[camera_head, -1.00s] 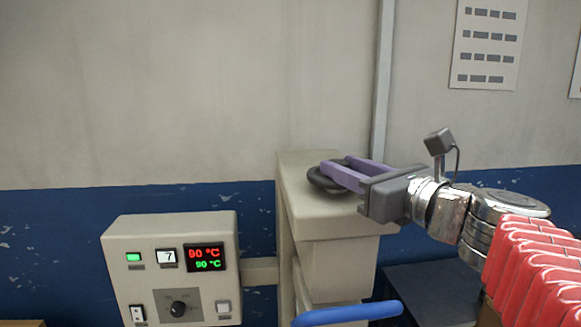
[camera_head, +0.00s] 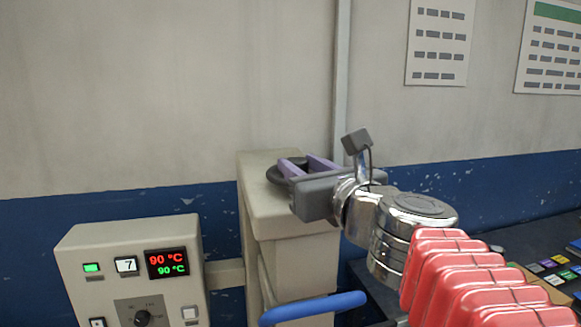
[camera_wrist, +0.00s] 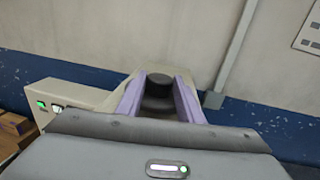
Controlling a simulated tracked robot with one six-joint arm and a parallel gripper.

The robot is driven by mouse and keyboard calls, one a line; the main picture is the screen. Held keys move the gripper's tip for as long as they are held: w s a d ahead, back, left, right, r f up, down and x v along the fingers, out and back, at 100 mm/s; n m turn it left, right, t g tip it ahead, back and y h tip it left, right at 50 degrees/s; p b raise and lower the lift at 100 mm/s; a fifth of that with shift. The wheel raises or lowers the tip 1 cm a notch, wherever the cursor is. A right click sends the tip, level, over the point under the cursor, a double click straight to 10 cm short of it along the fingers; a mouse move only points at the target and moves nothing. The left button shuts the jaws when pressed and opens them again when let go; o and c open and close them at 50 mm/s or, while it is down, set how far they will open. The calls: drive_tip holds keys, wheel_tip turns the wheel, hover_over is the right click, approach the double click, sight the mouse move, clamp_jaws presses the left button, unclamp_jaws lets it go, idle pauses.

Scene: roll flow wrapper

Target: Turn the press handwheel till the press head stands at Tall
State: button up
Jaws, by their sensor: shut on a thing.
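The press handwheel (camera_head: 278,175) is a dark round wheel lying flat on top of the beige press housing (camera_head: 262,210). My gripper (camera_head: 303,165) reaches it from the right with purple fingers and is shut on the handwheel. In the wrist view my two fingers (camera_wrist: 158,98) stand on either side of the dark handwheel hub (camera_wrist: 158,88). The press head and any height scale with the Tall mark are not clearly visible in either view.
A control box (camera_head: 135,265) with red and green 90 °C readouts stands left of the press. A blue curved bar (camera_head: 312,308) is below in front. Cardboard boxes (camera_wrist: 14,135) show at left in the wrist view.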

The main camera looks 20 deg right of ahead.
drive_tip(key=o, duration=1.1)
drive_tip(key=shift+c, duration=0.2)
drive_tip(key=shift+s, duration=0.15)
drive_tip(key=s+d, duration=0.2)
drive_tip(key=s, duration=1.1)
drive_tip(key=shift+s, duration=0.15)
